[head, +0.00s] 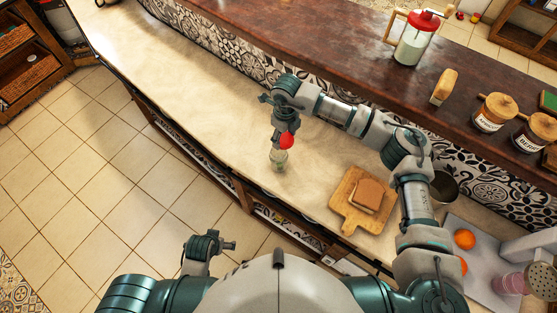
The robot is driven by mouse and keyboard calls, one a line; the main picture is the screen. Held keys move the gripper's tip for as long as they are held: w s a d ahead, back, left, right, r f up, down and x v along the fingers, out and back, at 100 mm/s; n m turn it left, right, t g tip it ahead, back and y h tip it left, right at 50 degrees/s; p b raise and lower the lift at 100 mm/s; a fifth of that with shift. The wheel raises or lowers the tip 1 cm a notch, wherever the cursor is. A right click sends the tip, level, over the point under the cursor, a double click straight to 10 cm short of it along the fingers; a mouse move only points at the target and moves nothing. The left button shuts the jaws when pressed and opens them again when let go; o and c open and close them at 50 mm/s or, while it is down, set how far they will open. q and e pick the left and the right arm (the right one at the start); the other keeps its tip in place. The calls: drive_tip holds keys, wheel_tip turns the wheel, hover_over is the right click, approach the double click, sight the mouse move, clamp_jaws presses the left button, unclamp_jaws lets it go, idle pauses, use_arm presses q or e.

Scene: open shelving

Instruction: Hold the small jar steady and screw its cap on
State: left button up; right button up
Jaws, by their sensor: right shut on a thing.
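The small jar (278,160) is clear glass and stands upright on the pale counter, near its front edge. The red cap (287,141) is at the jar's top; I cannot tell whether it is seated on the rim. My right gripper (277,136) reaches down from above and is shut on the red cap, hiding part of it. My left gripper (232,246) is low in front of the counter, away from the jar. It is too small to tell whether it is open or shut.
A cutting board (349,220) with bread (368,194) lies right of the jar. Oranges (464,239) lie further right. The raised brown ledge (330,45) behind holds a red-lidded pitcher (412,46) and labelled jars (490,118). The counter left of the jar is clear.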

use_arm(q)
wheel_tip(320, 180, up, 5)
use_arm(e)
drive_tip(key=shift+w+a+r+m, duration=0.1)
drive_tip(key=shift+a+r+m, duration=0.05)
drive_tip(key=shift+a+m, duration=0.9)
use_arm(q)
drive_tip(key=w+a+m+t+y, duration=0.2)
drive_tip(key=w+m+t+y, duration=0.2)
drive_tip(key=w+m, duration=0.35)
use_arm(e)
drive_tip(key=shift+d+m, duration=0.15)
drive_tip(key=shift+m, duration=0.1)
use_arm(q)
drive_tip(key=m+t+h, duration=0.8)
drive_tip(key=m+t, duration=0.2)
drive_tip(key=m, duration=2)
approach(281, 152)
drive_tip(key=v, duration=0.4)
drive_tip(key=shift+s+a+f, duration=0.1)
drive_tip(key=shift+s+a, duration=0.15)
drive_tip(key=shift+a, duration=0.05)
drive_tip(key=shift+w+n, duration=0.1)
drive_tip(key=shift+n, duration=0.15)
drive_tip(key=x, duration=1.2)
drive_tip(key=shift+d, duration=0.15)
use_arm(e)
drive_tip(key=shift+d, duration=0.1)
